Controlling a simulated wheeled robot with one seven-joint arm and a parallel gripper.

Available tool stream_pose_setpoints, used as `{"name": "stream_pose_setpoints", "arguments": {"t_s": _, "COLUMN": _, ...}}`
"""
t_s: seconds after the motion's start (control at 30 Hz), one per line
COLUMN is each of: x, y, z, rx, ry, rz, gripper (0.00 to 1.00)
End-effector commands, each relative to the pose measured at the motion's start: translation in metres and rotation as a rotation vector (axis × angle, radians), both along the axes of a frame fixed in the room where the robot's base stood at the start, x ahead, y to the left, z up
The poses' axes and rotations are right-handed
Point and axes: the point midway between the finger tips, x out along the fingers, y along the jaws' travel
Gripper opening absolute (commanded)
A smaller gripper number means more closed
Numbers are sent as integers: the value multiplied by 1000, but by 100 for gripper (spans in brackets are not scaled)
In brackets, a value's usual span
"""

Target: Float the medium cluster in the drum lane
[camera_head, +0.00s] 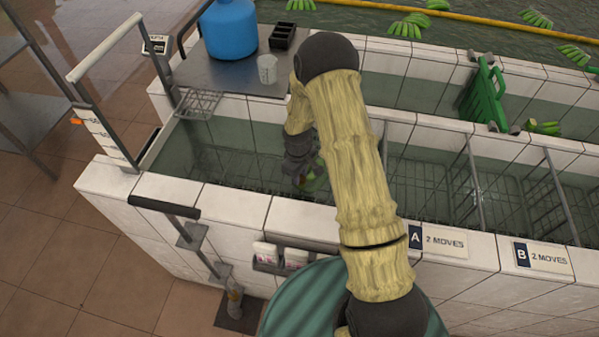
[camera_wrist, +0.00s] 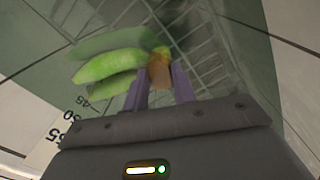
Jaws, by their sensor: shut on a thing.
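A green banana cluster (camera_wrist: 108,66) with several fingers and a brownish crown (camera_wrist: 160,70) shows in the wrist view. The crown is between the two fingers of my gripper (camera_wrist: 162,88), which is shut on it. In the head view my gripper (camera_head: 298,168) is low inside the near tank, and a little of the cluster (camera_head: 314,180) shows beside it; my arm hides the rest. I cannot tell whether the cluster touches the water. A blue drum (camera_head: 229,30) stands on a steel shelf behind the near tank's left end.
The near tank's tiled front wall (camera_head: 235,203) carries signs A (camera_head: 437,240) and B (camera_head: 543,258). Wire dividers (camera_head: 478,190) cross the tank to the right. Several clusters (camera_head: 408,25) float in the far water by a yellow line (camera_head: 455,14).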

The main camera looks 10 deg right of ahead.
Motion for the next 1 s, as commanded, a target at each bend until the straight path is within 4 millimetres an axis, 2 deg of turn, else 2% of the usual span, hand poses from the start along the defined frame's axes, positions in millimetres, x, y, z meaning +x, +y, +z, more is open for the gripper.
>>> {"name": "stream_pose_setpoints", "arguments": {"t_s": 0.1, "x": 0, "y": 0, "z": -14, "rx": -1, "ry": 1, "rz": 0, "gripper": 0}}
{"name": "stream_pose_setpoints", "arguments": {"t_s": 0.3, "x": 0, "y": 0, "z": -22, "rx": 0, "ry": 0, "rz": 0, "gripper": 0}}
{"name": "stream_pose_setpoints", "arguments": {"t_s": 1.0, "x": 0, "y": 0, "z": -27, "rx": 0, "ry": 1, "rz": 0, "gripper": 0}}
